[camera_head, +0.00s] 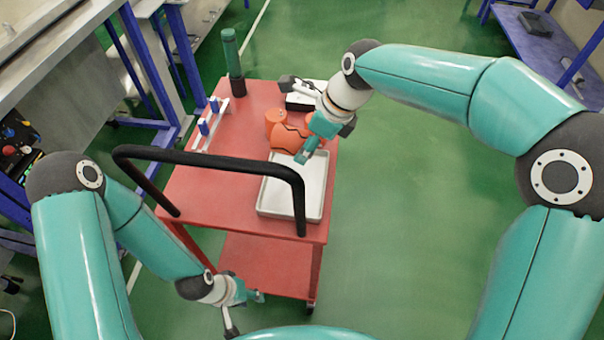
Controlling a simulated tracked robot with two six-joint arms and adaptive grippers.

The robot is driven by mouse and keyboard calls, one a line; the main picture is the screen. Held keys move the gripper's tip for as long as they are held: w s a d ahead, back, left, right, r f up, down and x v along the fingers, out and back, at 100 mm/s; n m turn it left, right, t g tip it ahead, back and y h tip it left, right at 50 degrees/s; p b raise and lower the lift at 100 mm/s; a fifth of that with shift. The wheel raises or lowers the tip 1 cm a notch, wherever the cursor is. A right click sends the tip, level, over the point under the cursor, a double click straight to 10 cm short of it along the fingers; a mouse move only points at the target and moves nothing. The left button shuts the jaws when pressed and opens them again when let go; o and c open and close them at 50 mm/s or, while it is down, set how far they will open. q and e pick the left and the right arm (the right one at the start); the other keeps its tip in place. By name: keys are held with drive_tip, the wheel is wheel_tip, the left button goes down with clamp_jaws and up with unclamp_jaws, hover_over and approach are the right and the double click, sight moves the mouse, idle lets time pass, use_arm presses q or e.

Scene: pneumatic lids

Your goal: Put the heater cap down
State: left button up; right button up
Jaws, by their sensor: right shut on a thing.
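An orange cap (287,137), which I take to be the heater cap, is at the back edge of the grey tray on the red cart. My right gripper (304,152) reaches down over it from the right and is shut on it. The gripper hides part of the cap's right side, and I cannot tell whether the cap touches the surface below. My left gripper (246,295) hangs low in front of the cart, away from the cap. Its fingers are too small and angled to read.
The grey tray (315,195) looks empty. Another orange piece (275,117) stands behind the cap. A green bottle (230,52) and blue-and-white parts (208,122) are on the cart (215,180). A black handle (215,157) rises at its front. Left cart top is mostly clear.

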hover_over(307, 187)
wheel_tip(307, 187, down, 10)
drive_tip(key=shift+f, duration=0.15)
drive_tip(key=shift+f, duration=0.1)
idle(0.3)
drive_tip(key=shift+f+b, duration=0.35)
drive_tip(key=shift+f, duration=0.15)
drive_tip(key=o, duration=1.3)
drive_tip(key=shift+r+p, duration=0.35)
drive_tip(key=shift+r, duration=0.2)
drive_tip(key=v, duration=1.2)
drive_tip(key=shift+d, duration=0.15)
